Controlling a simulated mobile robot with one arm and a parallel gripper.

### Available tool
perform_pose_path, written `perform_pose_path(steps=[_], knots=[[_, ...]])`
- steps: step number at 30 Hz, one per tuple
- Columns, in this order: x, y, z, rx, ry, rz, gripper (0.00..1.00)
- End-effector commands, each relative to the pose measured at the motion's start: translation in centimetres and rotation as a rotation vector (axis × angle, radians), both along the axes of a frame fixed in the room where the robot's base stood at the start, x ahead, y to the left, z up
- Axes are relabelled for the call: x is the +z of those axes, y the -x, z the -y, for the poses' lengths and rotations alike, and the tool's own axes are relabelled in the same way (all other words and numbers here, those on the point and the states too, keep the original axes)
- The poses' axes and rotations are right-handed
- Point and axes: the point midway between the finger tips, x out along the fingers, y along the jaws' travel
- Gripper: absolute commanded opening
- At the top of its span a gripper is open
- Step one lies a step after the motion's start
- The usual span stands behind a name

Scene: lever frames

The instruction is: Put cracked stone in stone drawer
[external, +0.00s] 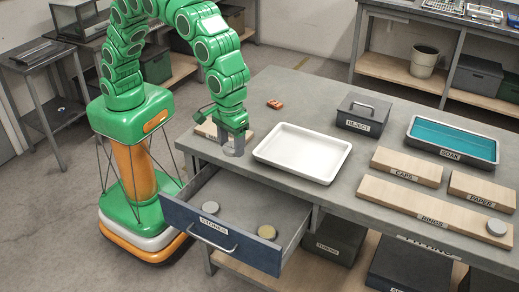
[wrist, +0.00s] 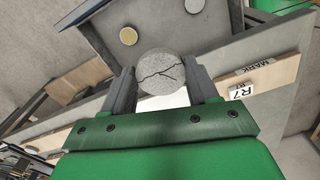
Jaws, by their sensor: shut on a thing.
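The cracked stone (wrist: 162,73) is a round grey disc with dark crack lines across its face. My gripper (wrist: 163,85) is shut on it, one finger on each side. In the external view my gripper (external: 234,148) is over the table's left front edge, behind the open drawer.
A white tray (external: 268,155) stands right of my gripper. A wooden block (external: 207,130) sits close behind my gripper. A REJECT box (external: 362,116), a SOAK tray (external: 450,158) and wooden label boards (external: 420,200) are farther right. A small orange item (external: 274,104) lies at the back.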

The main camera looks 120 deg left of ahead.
Motion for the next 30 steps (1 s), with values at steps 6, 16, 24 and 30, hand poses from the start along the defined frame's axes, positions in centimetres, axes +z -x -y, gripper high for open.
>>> perform_pose_path(steps=[6,16,24,30], knots=[[-4.7,0.1,0.0,0.0,0.0,-0.003,0.27],[-16.0,0.2,0.0,0.0,-0.002,-0.006,0.27],[-20.0,0.0,0.0,0.0,0.0,0.001,0.27],[-21.6,0.0,0.0,0.0,0.0,0.001,0.27]])
